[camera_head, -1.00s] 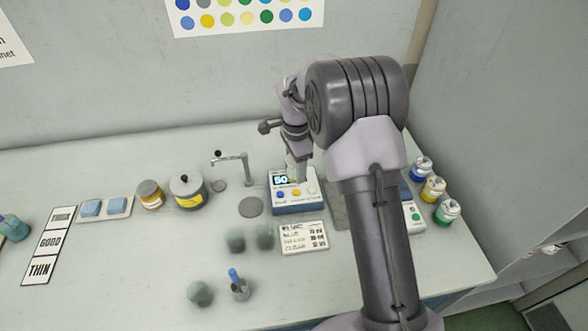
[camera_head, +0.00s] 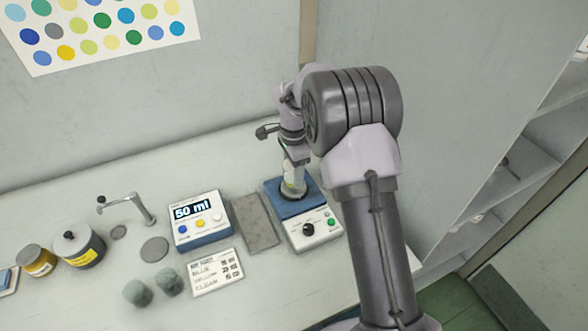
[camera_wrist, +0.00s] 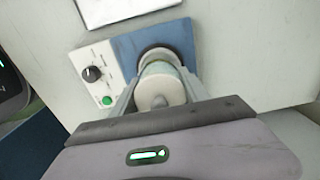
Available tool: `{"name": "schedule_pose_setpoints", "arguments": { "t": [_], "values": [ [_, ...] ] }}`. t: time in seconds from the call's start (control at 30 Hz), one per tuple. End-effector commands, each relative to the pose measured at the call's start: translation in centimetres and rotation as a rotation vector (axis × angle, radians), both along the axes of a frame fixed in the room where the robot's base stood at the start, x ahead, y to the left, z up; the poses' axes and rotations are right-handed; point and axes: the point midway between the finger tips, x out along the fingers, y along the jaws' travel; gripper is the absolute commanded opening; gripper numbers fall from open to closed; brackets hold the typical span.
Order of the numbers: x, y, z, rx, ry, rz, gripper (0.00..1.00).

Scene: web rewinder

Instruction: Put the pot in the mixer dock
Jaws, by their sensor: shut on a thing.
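My gripper (camera_head: 294,172) is shut on a pale pot (camera_head: 292,187) and holds it over the mixer. The pot also shows in the wrist view between the two fingers (camera_wrist: 160,88), with its pale round lid or end facing the camera. The mixer (camera_head: 315,232) has a blue top and a white front panel with a black knob and a green button; it also shows in the wrist view (camera_wrist: 98,68). A dark round dock (camera_wrist: 160,53) on the blue top lies right at the pot's far end. I cannot tell whether the pot is seated in it or just above.
Left of the mixer are a grey mat (camera_head: 256,222) and a dispenser (camera_head: 198,220) reading 50 ml. Farther left are a tap (camera_head: 130,207), a dark lidded jar (camera_head: 78,246) and a yellow-labelled jar (camera_head: 38,260). Two grey-green lumps (camera_head: 152,287) lie in front. A wall stands behind.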

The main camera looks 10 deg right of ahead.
Motion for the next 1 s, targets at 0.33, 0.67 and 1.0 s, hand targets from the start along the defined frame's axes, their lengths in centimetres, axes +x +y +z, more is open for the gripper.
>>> {"name": "schedule_pose_setpoints", "arguments": {
  "t": [0.33,0.67,1.0],
  "values": [
    [0.0,0.0,-2.3,0.000,0.000,-0.001,0.10],
    [0.0,0.0,-2.5,0.000,0.000,0.000,0.10],
    [0.0,0.0,-3.0,0.000,0.000,0.000,0.10]
  ]
}}
